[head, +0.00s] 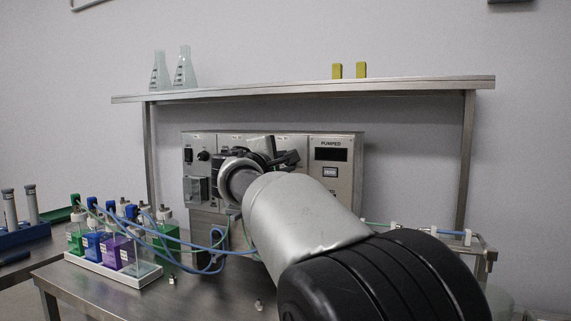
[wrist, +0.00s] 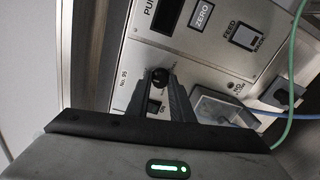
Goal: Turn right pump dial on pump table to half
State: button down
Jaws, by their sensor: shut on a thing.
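The pump unit (head: 345,183) stands on the metal pump table (head: 205,298), a grey panel with several pump sections and a dark display. My gripper (head: 285,158) is at the front of its right-hand sections, and my arm hides much of the panel. In the wrist view the two dark fingers of my gripper (wrist: 162,84) are closed around a small black dial (wrist: 160,73) on the panel (wrist: 190,62). The dial's pointer and scale are not readable, so I cannot tell its setting. Another black dial (head: 204,155) shows on the left section.
A white tray (head: 110,277) of coloured bottles with blue and green tubes stands left on the table. Tubes also run at right. A shelf (head: 300,90) above holds two flasks (head: 172,70) and two yellow blocks (head: 349,70). A clear pump head (wrist: 222,108) is close beside the fingers.

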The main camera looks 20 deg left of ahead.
jog(key=c, duration=1.6)
grip_release()
jog(key=shift+o, duration=0.2)
jog(key=s, duration=1.7)
jog(key=shift+s+d+r, duration=0.2)
jog(key=shift+r, duration=0.15)
